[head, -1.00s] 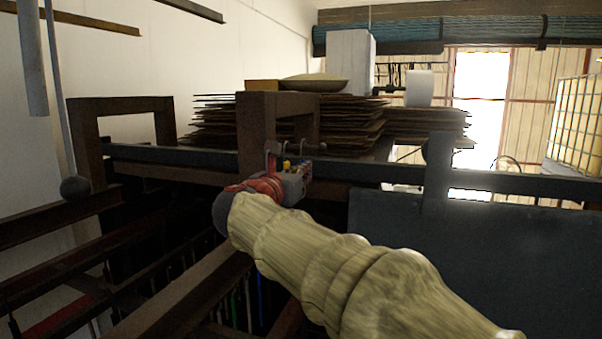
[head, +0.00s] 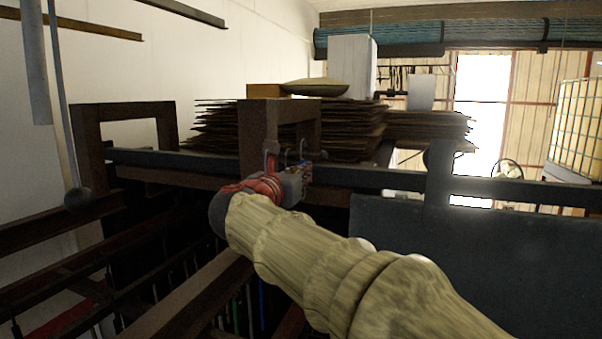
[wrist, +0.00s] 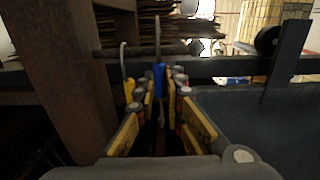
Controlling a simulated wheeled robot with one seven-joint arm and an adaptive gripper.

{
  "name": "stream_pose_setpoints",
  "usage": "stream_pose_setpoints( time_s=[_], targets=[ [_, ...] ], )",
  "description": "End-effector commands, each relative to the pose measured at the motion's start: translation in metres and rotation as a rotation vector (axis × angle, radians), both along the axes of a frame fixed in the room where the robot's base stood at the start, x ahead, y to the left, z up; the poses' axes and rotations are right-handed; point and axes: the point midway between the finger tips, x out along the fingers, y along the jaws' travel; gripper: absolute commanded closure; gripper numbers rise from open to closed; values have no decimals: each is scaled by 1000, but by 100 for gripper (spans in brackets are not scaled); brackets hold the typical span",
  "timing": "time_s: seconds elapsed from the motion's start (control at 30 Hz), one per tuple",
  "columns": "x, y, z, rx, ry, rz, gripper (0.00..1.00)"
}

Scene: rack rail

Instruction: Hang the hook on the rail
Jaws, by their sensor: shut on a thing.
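My gripper (wrist: 160,125) is shut on a hook with a blue body (wrist: 160,78) and a grey curved top. The hook stands upright between the yellow-padded fingers in the wrist view. Its top rises above the thin dark rail (wrist: 142,51); I cannot tell whether it is around the rail or in front of it. A second hook with a yellow body (wrist: 128,88) is at the rail to the left, its grey bend at rail height. In the head view, my gripper (head: 297,186) is just below the rail, and my arm and wrist partly hide the hooks.
A brown upright post (wrist: 70,75) stands close on the left. A dark crossbar (head: 385,178) runs behind, with a dark panel (head: 480,255) to the right. A knob (wrist: 195,47) is at the rail's right end. Stacked sheets (head: 350,125) lie behind.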

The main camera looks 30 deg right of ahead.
Motion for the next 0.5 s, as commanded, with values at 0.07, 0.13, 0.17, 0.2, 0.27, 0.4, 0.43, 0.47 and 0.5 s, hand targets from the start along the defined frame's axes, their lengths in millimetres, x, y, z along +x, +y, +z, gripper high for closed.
stream_pose_setpoints(
  time_s=[0.07,0.13,0.17,0.2,0.27,0.4,0.43,0.47,0.5],
  targets=[
    [0,0,0,0,0,0,100],
    [0,1,0,0,0,0,100],
    [-1,1,0,0,0,1,100],
    [-2,3,0,0,-1,1,100],
    [-4,6,0,0,-1,2,100],
    [-9,13,0,-1,-1,2,100],
    [-11,14,0,0,0,2,100],
    [-12,16,-1,0,0,2,100],
    [-13,18,-1,0,0,2,100]
  ],
)
